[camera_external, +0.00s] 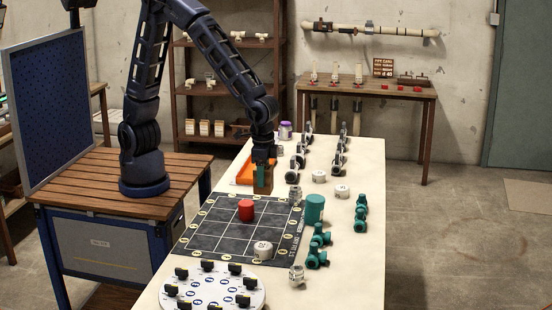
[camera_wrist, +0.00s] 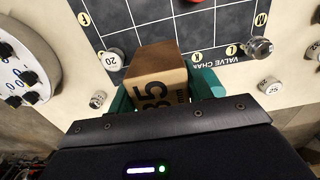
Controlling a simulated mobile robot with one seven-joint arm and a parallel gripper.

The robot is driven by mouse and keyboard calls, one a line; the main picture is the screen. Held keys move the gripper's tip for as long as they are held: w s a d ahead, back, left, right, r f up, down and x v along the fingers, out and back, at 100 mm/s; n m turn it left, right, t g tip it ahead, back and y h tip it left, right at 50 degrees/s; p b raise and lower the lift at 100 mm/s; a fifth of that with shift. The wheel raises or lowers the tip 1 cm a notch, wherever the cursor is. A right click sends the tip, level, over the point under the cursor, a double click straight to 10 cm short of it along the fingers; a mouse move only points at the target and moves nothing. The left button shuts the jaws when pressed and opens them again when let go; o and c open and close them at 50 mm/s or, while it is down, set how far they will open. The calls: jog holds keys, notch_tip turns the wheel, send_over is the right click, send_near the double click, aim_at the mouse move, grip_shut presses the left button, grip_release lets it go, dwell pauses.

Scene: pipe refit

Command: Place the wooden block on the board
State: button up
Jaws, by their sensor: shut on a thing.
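The wooden block (camera_external: 263,182) is brown and held in my gripper (camera_external: 263,163). In the wrist view the block (camera_wrist: 156,80) shows a dark "35 mm" marking, with a teal finger (camera_wrist: 205,84) on each side. The board (camera_external: 215,222) is a dark mat with a white grid and round yellow letter marks along its border. It also shows in the wrist view (camera_wrist: 195,27). In the external view the block appears near the board's far edge, seemingly above the table; its exact height is hard to tell. A red cylinder (camera_external: 246,210) stands on the board.
A white cap (camera_external: 263,251) sits at the board's near edge. A white disc with black knobs (camera_external: 212,290) lies nearer.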

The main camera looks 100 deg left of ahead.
notch_tip(320, 180, down, 15)
jog(key=shift+r, duration=0.15)
dwell(0.4)
jog(key=o, duration=1.1)
jog(key=shift+c, duration=0.2)
notch_tip(320, 180, up, 12)
jog(key=shift+r, duration=0.1)
jog(key=s+a+r+t, duration=0.1)
jog(key=s+a+r, duration=0.4)
jog(key=r, duration=0.4)
jog(key=s+a+r+t, duration=0.1)
jog(key=s+a+r, duration=0.5)
jog(key=r, duration=0.2)
jog(key=s+a+r+t, duration=0.1)
jog(key=s+a+r, duration=0.2)
jog(key=s, duration=0.4)
jog(key=s+a+r+t, duration=0.1)
jog(key=s+a+r, duration=0.2)
jog(key=s, duration=0.5)
jog(key=shift+s+a+r+t, duration=0.2)
jog(key=shift+a+t, duration=0.1)
